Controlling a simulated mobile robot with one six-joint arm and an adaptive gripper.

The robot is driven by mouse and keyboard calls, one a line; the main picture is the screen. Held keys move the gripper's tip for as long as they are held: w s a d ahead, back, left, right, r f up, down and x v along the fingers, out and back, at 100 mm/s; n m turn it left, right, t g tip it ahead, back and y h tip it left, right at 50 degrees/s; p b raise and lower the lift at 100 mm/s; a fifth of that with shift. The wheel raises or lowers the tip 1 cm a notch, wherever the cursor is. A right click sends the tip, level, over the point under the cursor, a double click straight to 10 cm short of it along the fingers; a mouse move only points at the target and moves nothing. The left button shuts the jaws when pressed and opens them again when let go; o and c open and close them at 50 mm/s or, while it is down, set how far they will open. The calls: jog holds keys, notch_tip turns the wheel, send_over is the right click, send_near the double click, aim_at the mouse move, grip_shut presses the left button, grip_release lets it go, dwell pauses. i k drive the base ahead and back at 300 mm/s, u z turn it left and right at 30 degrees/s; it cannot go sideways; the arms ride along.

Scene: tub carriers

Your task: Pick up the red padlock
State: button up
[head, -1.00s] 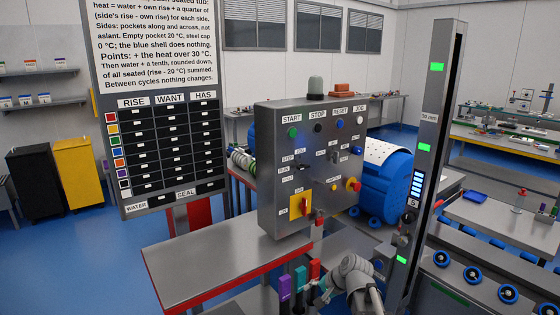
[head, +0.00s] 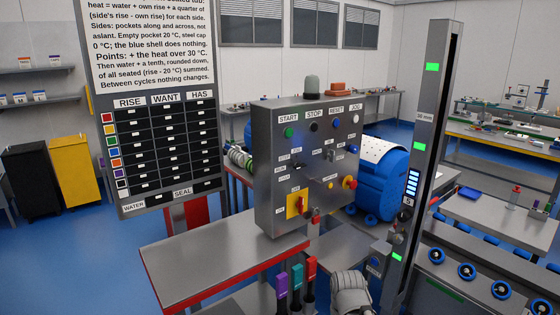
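A small red shape (head: 315,213), which looks like the red padlock, shows at the lower right edge of the grey control panel (head: 268,160). It is too small to tell how it hangs or rests there. A yellow plate with a red handle (head: 297,205) is just left of it on the panel. My grey arm (head: 350,292) comes up from the bottom edge, below and to the right of the red shape and apart from it. The fingers of my gripper do not show.
Purple, teal and red levers (head: 296,282) stand left of my arm. A red-edged steel bench (head: 215,262) is left of them. A tall post with green lights (head: 422,150) and a row of blue-ringed rollers (head: 467,271) are at right.

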aim_at(316, 219)
jog(key=k, duration=0.65)
jog(key=u, duration=0.25)
jog(key=i, duration=1.7)
jog(key=z, duration=0.45)
